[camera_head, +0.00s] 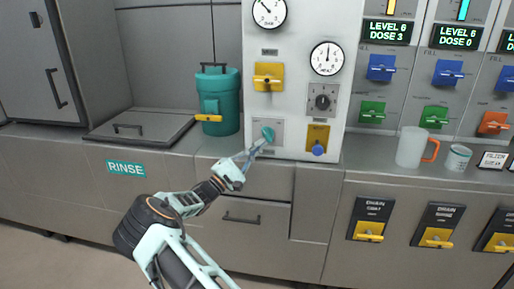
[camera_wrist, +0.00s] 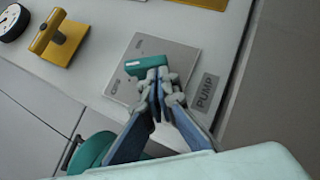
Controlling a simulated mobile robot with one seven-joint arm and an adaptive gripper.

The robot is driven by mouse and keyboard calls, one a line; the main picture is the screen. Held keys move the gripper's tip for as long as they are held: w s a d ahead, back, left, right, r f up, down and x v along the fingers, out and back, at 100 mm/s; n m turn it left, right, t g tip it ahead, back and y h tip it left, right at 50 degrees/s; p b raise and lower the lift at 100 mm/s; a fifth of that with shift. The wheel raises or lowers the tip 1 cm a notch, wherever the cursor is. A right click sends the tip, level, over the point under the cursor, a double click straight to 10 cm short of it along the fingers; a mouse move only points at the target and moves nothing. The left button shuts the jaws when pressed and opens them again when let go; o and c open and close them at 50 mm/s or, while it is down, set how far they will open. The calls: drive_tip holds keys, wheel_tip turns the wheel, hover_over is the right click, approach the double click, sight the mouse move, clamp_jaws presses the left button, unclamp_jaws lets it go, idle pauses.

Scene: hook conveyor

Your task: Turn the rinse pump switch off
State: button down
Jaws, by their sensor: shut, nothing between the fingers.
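The rinse pump switch is a teal knob (camera_head: 268,134) on a grey plate low on the white control panel. In the wrist view the teal knob (camera_wrist: 147,65) sits on its plate (camera_wrist: 178,55), beside a label reading PUMP (camera_wrist: 207,92). My gripper (camera_head: 258,146) is at the knob in the head view, with its fingers reaching up from the lower left. In the wrist view my gripper (camera_wrist: 158,76) is shut, its fingertips at the knob's lower edge. They look very close to it or touching; I cannot tell which. The fingertips hide part of the knob.
A yellow lever (camera_head: 268,77), a dark knob (camera_head: 322,101) and a blue-knobbed yellow valve (camera_head: 317,140) share the panel. A teal canister (camera_head: 217,98) stands to the left. A clear jug (camera_head: 411,147) and a cup (camera_head: 458,157) stand right on the counter.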

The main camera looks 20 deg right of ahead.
drive_tip(key=shift+s+d+f+n+t+h, duration=0.1)
drive_tip(key=shift+d+n+t+h, duration=0.1)
drive_tip(key=shift+n+t, duration=0.45)
drive_tip(key=shift+s+d+f+n+t+h, duration=0.1)
drive_tip(key=shift+n+t+h, duration=0.2)
drive_tip(key=shift+n, duration=0.55)
drive_tip(key=shift+t, duration=0.35)
drive_tip(key=shift+f, duration=0.1)
drive_tip(key=w+b+v, duration=0.1)
drive_tip(key=w+v, duration=0.1)
drive_tip(key=v, duration=1)
drive_tip(key=shift+a+f, duration=0.55)
drive_tip(key=shift+w, duration=0.15)
